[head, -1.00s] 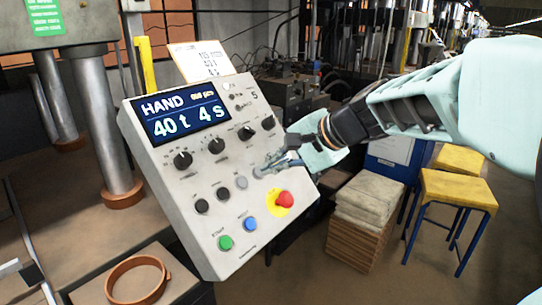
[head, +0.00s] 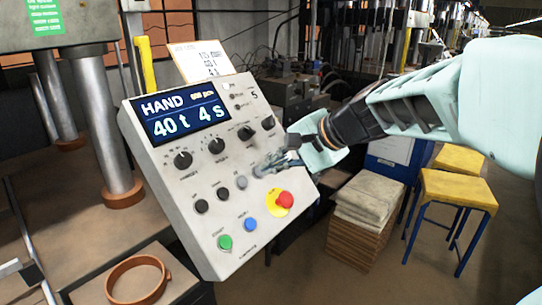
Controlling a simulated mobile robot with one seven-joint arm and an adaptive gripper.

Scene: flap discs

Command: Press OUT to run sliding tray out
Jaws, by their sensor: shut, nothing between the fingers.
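The tilted grey control panel (head: 190,240) stands in the middle of the head view. Its display (head: 180,113) reads "HAND 40 t 4 s". Below several black knobs is a row of buttons: two black ones at left, then a grey button (head: 241,182). My gripper (head: 262,170) is shut and empty, with its tips at the panel face just right of the grey button. The tips cover whatever lies under them, so I cannot tell whether they touch a button. The small button labels are too blurred to read.
A red emergency stop (head: 285,199) on a yellow ring sits just below my gripper. A blue button (head: 249,224) and a green button (head: 225,242) are lower. Stacked sheets (head: 365,205) and a yellow stool (head: 458,190) stand at right. A brown ring (head: 137,262) lies at lower left.

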